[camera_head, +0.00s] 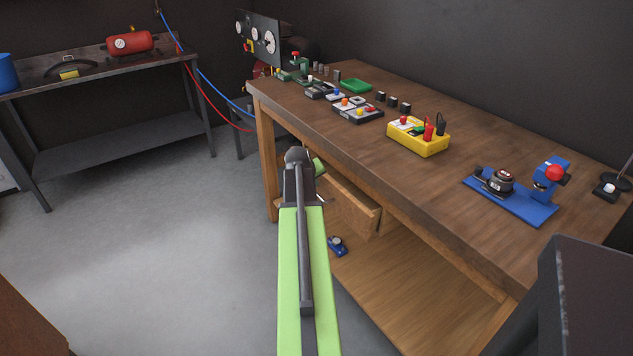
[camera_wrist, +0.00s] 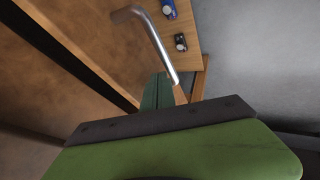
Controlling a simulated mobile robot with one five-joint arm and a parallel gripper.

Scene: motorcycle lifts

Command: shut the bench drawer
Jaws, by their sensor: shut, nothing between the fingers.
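The bench drawer (camera_head: 350,210) is wooden and stands partly open under the front edge of the wooden workbench (camera_head: 470,200). A strip of its inside shows behind its front panel. My gripper (camera_head: 319,166) is at the left end of the drawer front in the head view, largely hidden by my own arm. In the wrist view my gripper (camera_wrist: 158,92) is shut and empty, its dark green fingers together. A bent silver handle (camera_wrist: 152,40) passes close beside the fingertips. I cannot tell whether they touch it or the drawer front.
A lower shelf (camera_head: 410,300) under the bench holds a small blue tool (camera_head: 337,246). The bench top carries a yellow box (camera_head: 418,136), a blue fixture (camera_head: 512,197) and several small parts. A dark metal table (camera_head: 120,130) stands at back left. The grey floor between is clear.

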